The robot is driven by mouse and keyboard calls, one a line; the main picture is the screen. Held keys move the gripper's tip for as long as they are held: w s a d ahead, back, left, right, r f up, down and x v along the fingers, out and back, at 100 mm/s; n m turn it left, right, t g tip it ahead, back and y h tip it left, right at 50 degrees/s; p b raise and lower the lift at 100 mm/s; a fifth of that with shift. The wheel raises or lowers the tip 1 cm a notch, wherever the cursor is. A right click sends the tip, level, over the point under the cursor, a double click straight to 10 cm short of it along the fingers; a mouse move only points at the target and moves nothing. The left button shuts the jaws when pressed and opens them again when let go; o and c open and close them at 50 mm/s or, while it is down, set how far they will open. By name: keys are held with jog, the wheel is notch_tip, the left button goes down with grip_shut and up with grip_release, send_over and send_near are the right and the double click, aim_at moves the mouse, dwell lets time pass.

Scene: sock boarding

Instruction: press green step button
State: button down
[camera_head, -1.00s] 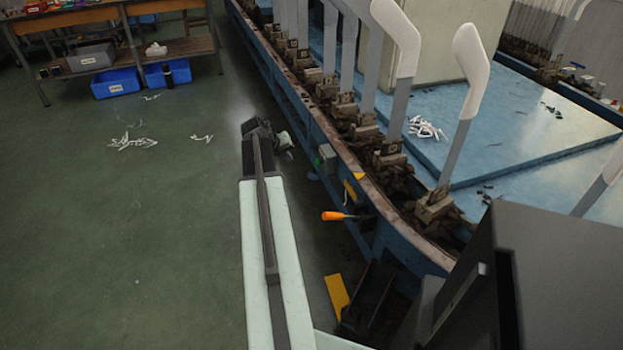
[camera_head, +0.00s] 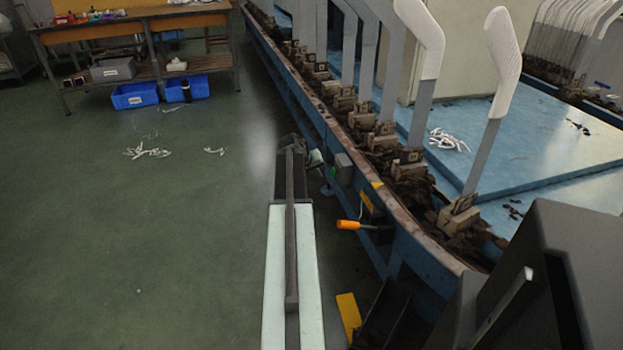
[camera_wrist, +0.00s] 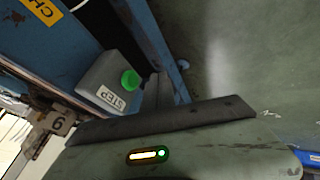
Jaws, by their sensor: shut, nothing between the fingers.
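The green step button (camera_wrist: 131,80) shows clearly in the wrist view, on the side of a grey box (camera_wrist: 104,78) labelled STEP. In the head view that box (camera_head: 344,168) is small, fixed to the left side of the blue machine frame. My gripper (camera_wrist: 158,88) is shut and empty. In the wrist view its dark fingers are just right of the button, and I see no sure contact. In the head view my arm reaches forward and its end lies just left of the box; the fingertips are too small to make out there.
The blue machine frame (camera_head: 405,225) runs along the right, carrying upright sock boards (camera_head: 480,150). An orange handle (camera_head: 348,225) sticks out from its side, with a yellow pedal (camera_head: 348,315) below. A wooden workbench (camera_head: 135,20) stands far left. The green floor on the left is largely open.

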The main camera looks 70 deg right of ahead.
aim_at(334, 172)
jog(key=shift+s+d+r, duration=0.15)
jog(key=shift+s+d, duration=0.35)
jog(key=shift+s, duration=0.25)
jog(key=shift+s+d+r, duration=0.1)
jog(key=shift+s+d, duration=0.4)
jog(key=shift+s, duration=0.2)
jog(key=shift+d, duration=0.1)
